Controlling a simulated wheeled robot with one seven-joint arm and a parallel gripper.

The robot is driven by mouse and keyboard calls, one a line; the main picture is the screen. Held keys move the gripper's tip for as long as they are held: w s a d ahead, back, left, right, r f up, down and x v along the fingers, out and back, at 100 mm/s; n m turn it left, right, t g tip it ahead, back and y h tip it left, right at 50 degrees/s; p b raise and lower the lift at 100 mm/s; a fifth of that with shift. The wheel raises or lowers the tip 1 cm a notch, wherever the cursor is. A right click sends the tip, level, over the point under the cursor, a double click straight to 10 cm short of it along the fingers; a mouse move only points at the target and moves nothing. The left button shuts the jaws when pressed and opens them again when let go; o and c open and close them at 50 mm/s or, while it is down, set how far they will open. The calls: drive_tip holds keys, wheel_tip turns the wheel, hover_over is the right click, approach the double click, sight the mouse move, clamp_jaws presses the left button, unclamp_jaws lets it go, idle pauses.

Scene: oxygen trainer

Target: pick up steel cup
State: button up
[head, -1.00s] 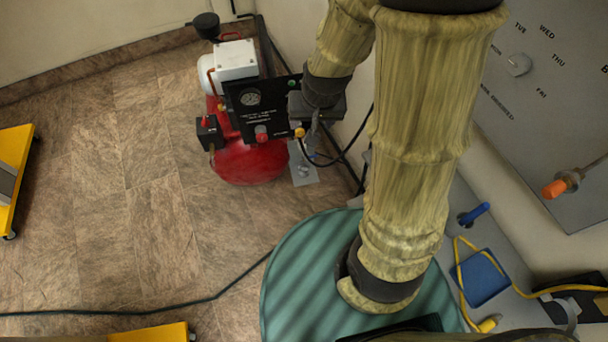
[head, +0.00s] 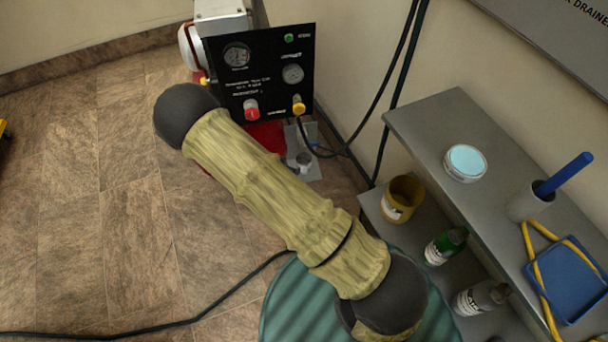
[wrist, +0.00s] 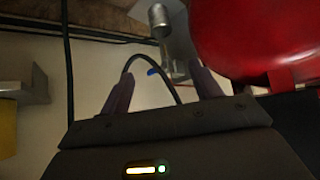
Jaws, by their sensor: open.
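A small steel cup (head: 304,159) stands on a grey plate on the floor, beside the compressor in the head view. In the wrist view, a shiny metal cylinder that looks like this cup (wrist: 159,20) shows beyond the fingertips, near the top edge. My gripper (wrist: 162,82) is open, its two fingers apart with nothing held between them. The cup is apart from the fingers. In the head view my arm hides the gripper.
The compressor's red tank (wrist: 250,35) is close on the right in the wrist view. Its black gauge panel (head: 265,75) stands behind the cup. A dark hose (head: 335,152) hangs beside it. A grey shelf unit (head: 440,125) stands right; open floor (head: 130,220) lies left.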

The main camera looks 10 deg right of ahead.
sight(302, 169)
wheel_tip(302, 169, down, 15)
drive_tip(key=t+h+b, duration=0.2)
drive_tip(key=t+b, duration=0.2)
drive_tip(key=b, duration=0.5)
drive_tip(key=shift+d+f+h, duration=0.2)
drive_tip(key=shift+h, duration=0.2)
drive_tip(key=b+x, duration=0.5)
drive_tip(key=x, duration=0.7)
drive_tip(key=shift+w+a, duration=0.15)
drive_tip(key=shift+w+r, duration=0.1)
drive_tip(key=shift+w, duration=0.05)
drive_tip(key=shift+d, duration=0.2)
